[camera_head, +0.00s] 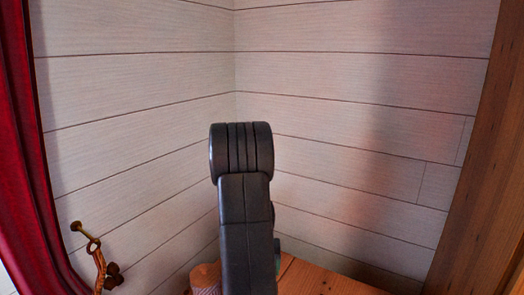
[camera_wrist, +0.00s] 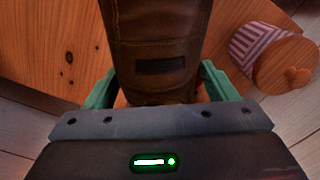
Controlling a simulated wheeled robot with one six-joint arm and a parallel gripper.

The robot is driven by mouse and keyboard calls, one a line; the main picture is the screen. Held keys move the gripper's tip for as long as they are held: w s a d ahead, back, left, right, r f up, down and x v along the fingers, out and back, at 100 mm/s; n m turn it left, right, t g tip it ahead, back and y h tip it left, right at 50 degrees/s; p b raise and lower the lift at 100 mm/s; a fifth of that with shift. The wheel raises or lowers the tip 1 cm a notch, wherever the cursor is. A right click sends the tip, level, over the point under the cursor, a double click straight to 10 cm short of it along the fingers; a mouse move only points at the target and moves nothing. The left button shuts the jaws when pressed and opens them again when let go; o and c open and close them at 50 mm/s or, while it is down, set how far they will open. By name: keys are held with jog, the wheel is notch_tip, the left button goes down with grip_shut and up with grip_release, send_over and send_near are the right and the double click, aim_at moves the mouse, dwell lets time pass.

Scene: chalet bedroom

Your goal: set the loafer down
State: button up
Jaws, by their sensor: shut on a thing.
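The loafer (camera_wrist: 158,35) is brown leather with a darker patch, and runs up out of the top of the wrist view. My gripper (camera_wrist: 158,88) has green fingers on either side of the loafer and is shut on it. Its far end is out of frame, and I cannot tell whether it touches anything below. In the head view my own arm hides the loafer and nearly all of the gripper.
An orange wooden surface (camera_wrist: 45,45) lies at the left of the wrist view; it also shows in the head view (camera_head: 325,282). A red-and-white striped jar (camera_wrist: 249,43) with a wooden lid (camera_wrist: 284,66) is right of the loafer. A red curtain (camera_head: 25,150) hangs left.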

jog(key=r+p, duration=0.3)
jog(key=p, duration=0.1)
jog(key=s+r+p, duration=0.1)
jog(key=r+p, duration=0.2)
jog(key=p, duration=0.2)
jog(key=r+p, duration=0.3)
jog(key=p, duration=0.2)
jog(key=shift+s+r, duration=0.25)
jog(key=shift+r, duration=0.1)
jog(key=p, duration=0.1)
jog(key=r+p, duration=0.1)
jog(key=shift+s+r+p, duration=0.1)
jog(key=shift+s+p, duration=0.15)
jog(key=shift+p, duration=0.15)
